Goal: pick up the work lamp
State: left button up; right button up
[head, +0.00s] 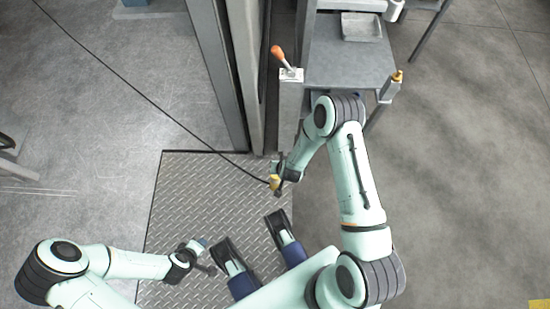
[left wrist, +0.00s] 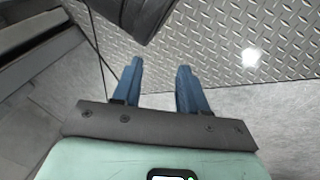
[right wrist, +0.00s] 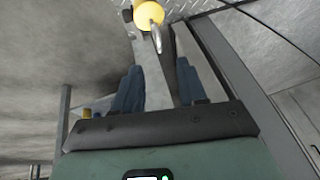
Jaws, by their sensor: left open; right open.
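The work lamp (head: 275,183) is a small yellow body at the end of a black cable, low over the tread plate beside the right arm's end. In the right wrist view the yellow lamp (right wrist: 148,14) with a metal hook shows beyond the fingertips, near the top edge. My right gripper (right wrist: 158,67) is open, its blue fingers apart, with the lamp not between them. In the head view its fingers are hard to make out. My left gripper (head: 207,256) is open and empty over the tread plate, left of the lamp. It also shows in the left wrist view (left wrist: 160,66).
The black cable (head: 160,109) runs from the upper left to the lamp. A tall grey post (head: 222,75) and a post with an orange-handled lever (head: 278,54) stand behind. A grey bench (head: 345,65) stands at the upper right. The floor at right is clear.

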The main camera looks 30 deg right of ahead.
jog(key=b+x, duration=0.1)
jog(key=x, duration=0.3)
jog(key=b+x, duration=0.2)
jog(key=x, duration=0.3)
jog(key=shift+s+d+f+b, duration=0.1)
jog(key=shift+d+f+b, duration=0.05)
jog(key=shift+f+b, duration=0.2)
pick_arm(q)
jog(key=s+a+f+g, duration=0.1)
jog(key=s+f+g, duration=0.1)
jog(key=s+f, duration=0.4)
jog(key=shift+s+f+g, duration=0.3)
jog(key=shift+s+g, duration=0.1)
jog(key=shift+s, duration=0.35)
pick_arm(e)
grip_shut()
